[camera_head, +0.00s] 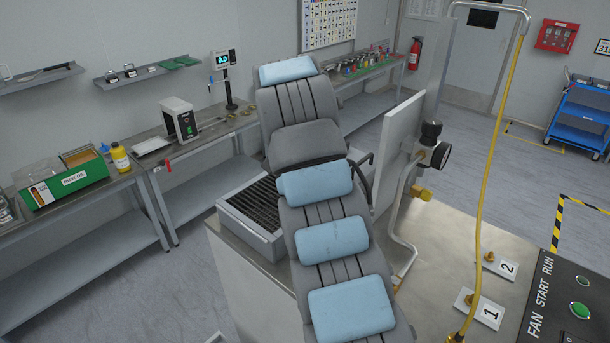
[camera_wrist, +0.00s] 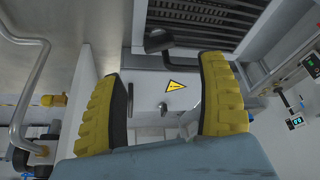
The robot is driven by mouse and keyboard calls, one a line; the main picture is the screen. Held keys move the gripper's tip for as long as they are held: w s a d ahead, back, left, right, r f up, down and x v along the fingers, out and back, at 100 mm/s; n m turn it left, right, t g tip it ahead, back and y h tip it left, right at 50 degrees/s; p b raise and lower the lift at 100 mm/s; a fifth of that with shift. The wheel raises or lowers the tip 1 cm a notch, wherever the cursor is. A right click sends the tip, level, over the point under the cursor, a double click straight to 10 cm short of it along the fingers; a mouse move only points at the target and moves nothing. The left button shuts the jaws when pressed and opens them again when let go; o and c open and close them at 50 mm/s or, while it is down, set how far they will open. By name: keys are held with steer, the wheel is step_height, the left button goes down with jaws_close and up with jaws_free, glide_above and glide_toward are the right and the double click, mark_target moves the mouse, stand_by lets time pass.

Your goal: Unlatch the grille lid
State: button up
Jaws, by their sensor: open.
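The dark slatted grille lid (camera_head: 254,208) sits in a metal frame on a box left of my arm in the head view. It also shows at the top of the wrist view (camera_wrist: 205,22). A black knob or lever end (camera_wrist: 159,40), perhaps the latch, sticks out just below the grille edge in the wrist view. My gripper (camera_wrist: 162,72) has its two yellow ribbed fingers spread apart with nothing held. In the picture, the knob lies just above the gap between the fingertips; I cannot tell the depth between them. In the head view my arm hides the gripper.
A yellow warning triangle (camera_wrist: 176,86) marks the pale wall seen between the fingers. A yellow hose (camera_head: 487,180) hangs farther right. Benches with equipment line the left wall.

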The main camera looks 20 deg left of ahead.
steer(key=shift+v, duration=1.6)
